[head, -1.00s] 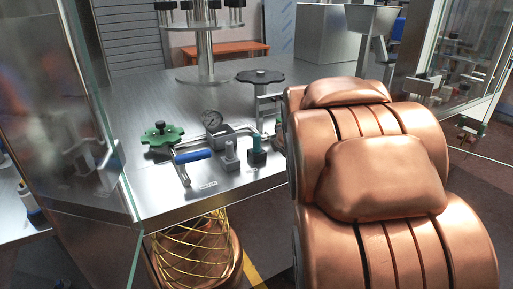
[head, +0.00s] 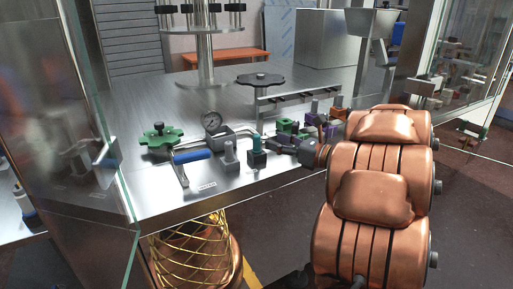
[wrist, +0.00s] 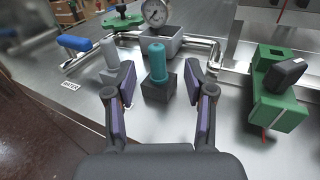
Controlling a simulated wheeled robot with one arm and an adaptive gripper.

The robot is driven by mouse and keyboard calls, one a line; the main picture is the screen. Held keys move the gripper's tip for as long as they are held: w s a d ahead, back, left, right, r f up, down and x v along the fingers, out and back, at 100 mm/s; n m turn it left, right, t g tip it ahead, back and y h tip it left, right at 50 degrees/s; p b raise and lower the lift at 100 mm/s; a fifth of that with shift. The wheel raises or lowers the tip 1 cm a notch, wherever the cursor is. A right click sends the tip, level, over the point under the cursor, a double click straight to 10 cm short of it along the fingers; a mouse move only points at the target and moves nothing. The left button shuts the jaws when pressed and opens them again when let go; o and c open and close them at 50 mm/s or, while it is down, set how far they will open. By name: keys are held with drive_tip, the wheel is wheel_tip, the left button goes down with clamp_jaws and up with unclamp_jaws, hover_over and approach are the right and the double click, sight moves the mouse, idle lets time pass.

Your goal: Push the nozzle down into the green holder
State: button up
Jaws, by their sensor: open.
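The green holder (wrist: 275,95) stands on the steel worktop at the right of the wrist view. A dark grey block (wrist: 287,73), which looks like the nozzle, sits tilted on it; I cannot tell how deep it is. In the head view the green holder (head: 286,125) shows small behind my gripper (head: 277,143). My gripper (wrist: 160,88) is open and empty, left of the holder and apart from it. Its purple-padded fingers point at a teal peg (wrist: 157,62) on a dark block, which shows between the fingers.
A grey peg (head: 229,152), a blue-handled lever (head: 192,156), a pressure gauge (head: 211,121) with piping and a green knob (head: 159,135) stand left of my gripper. Purple and orange blocks (head: 325,118) stand to the right. A glass panel borders the left.

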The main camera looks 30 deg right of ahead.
sight(257, 150)
drive_tip(key=shift+s+a+n+y, duration=0.2)
drive_tip(key=shift+n+y, duration=0.1)
drive_tip(key=shift+y, duration=0.1)
drive_tip(key=shift+w+a, duration=0.15)
drive_tip(key=shift+w, duration=0.15)
drive_tip(key=shift+p+x, duration=0.75)
drive_tip(key=shift+x, duration=0.6)
drive_tip(key=shift+f+p+x, duration=0.25)
drive_tip(key=shift+p+x, duration=0.2)
drive_tip(key=shift+x, duration=0.6)
drive_tip(key=shift+f+p+x, duration=0.25)
drive_tip(key=shift+p+x, duration=0.2)
drive_tip(key=shift+x, duration=0.6)
clamp_jaws()
